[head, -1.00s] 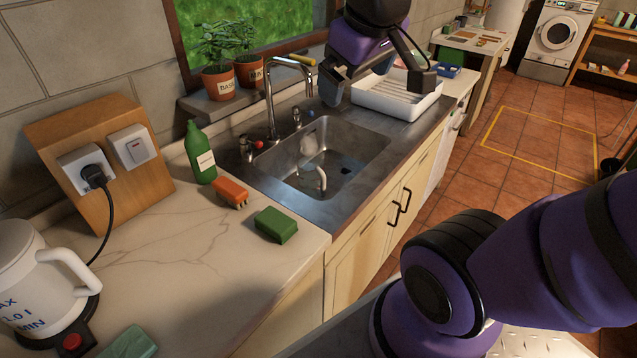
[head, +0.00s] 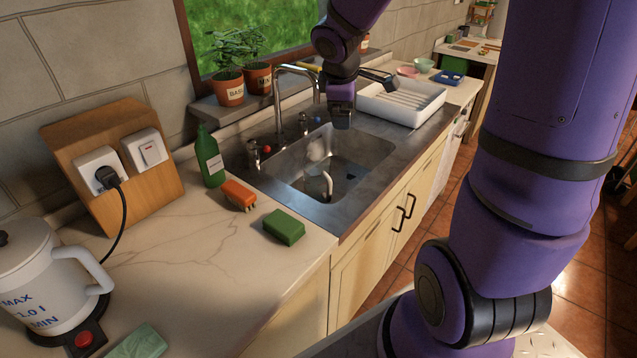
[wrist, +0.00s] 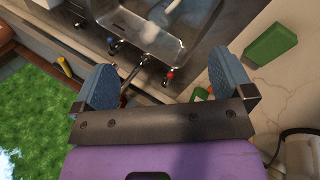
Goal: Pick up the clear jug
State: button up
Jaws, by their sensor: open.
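The clear jug (head: 318,150) is see-through and stands out poorly against the steel sink (head: 372,150). It sits inside the basin, and a pale curved part, perhaps its handle, shows at its lower side. I cannot tell whether it is upright or tilted. In the wrist view, a pale part of the jug (wrist: 165,12) shows in the basin at the top edge. My gripper (head: 341,118) is above the back of the sink, near the tap, apart from the jug. In the wrist view, the two blue-padded fingers of my gripper (wrist: 158,78) are wide apart with nothing held.
The tap (head: 279,95) rises behind the basin, close to my gripper. A green bottle (head: 209,158), orange brush (head: 238,194) and green sponge (head: 284,227) stand left of the sink. A white dish rack (head: 415,105) is right of it. Potted herbs (head: 229,88) line the sill.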

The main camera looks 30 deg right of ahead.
jog(key=w+d+f+n+y, duration=0.1)
jog(key=w+d+f+n, duration=0.15)
jog(key=f, duration=0.25)
jog(key=w+d+f+n, duration=0.1)
jog(key=w+f+n, duration=0.15)
jog(key=f, duration=0.25)
jog(key=n+y, duration=0.3)
send_over(328, 180)
jog(key=s, duration=0.1)
notch_tip(328, 180, down, 13)
jog(key=shift+d+x, duration=0.15)
jog(key=shift+x, duration=1.5)
jog(key=shift+d+x, duration=0.15)
jog(key=shift+x, duration=1.55)
jog(key=shift+d+x, duration=0.2)
jog(key=shift+x, duration=1.45)
jog(key=shift+s, duration=0.15)
jog(key=c, duration=1.8)
grip_shut()
jog(key=shift+r, duration=0.15)
